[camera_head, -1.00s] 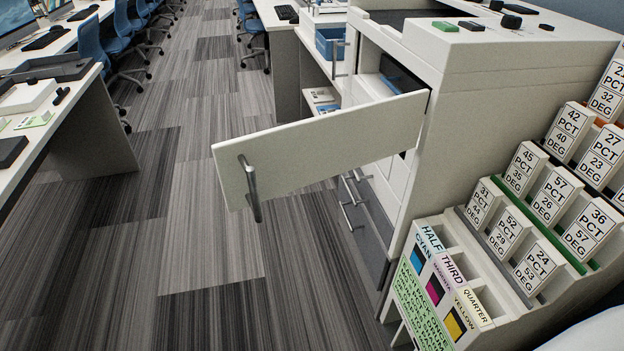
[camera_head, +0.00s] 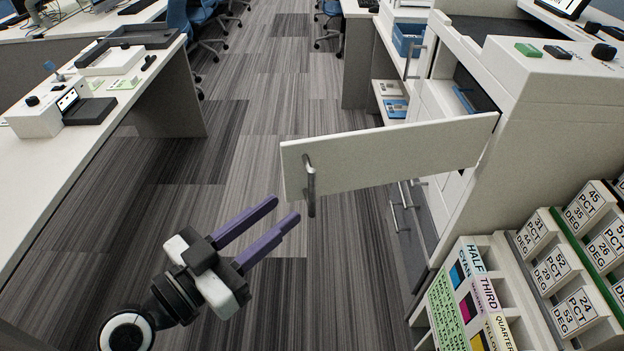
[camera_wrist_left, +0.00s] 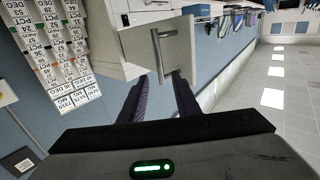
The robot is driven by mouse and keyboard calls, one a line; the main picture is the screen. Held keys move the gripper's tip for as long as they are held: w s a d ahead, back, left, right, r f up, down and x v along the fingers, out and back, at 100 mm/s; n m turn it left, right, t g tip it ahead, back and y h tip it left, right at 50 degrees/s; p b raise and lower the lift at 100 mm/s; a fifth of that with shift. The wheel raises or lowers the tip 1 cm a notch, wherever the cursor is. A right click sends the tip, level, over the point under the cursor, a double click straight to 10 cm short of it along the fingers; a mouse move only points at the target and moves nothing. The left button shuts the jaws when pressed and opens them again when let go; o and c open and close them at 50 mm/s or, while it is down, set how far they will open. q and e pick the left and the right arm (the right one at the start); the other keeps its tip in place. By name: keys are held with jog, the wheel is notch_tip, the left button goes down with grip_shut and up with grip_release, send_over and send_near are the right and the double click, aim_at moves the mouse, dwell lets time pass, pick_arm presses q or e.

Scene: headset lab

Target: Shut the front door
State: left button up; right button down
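The front door (camera_head: 400,158) is a white panel standing open from the white cabinet (camera_head: 545,110), hinged at its right end. A grey bar handle (camera_head: 310,185) is on its free left end. My left gripper (camera_head: 286,210) is open and empty, a little left of and below the handle, with purple fingers pointing toward the door. In the left wrist view the handle (camera_wrist_left: 164,52) shows just beyond the two fingers, apart from them as far as I can tell. My right gripper is not in view.
A rack of labelled blocks (camera_head: 560,270) stands in front of the cabinet at right. A long white desk (camera_head: 80,150) with devices is at left. Striped carpet between them is clear. Blue chairs (camera_head: 200,25) stand at the back.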

aim_at(309, 190)
pick_arm(q)
jog(key=p+x, duration=0.2)
jog(key=x, duration=0.7)
jog(key=shift+d+f, duration=0.1)
jog(key=shift+c, duration=0.4)
grip_shut()
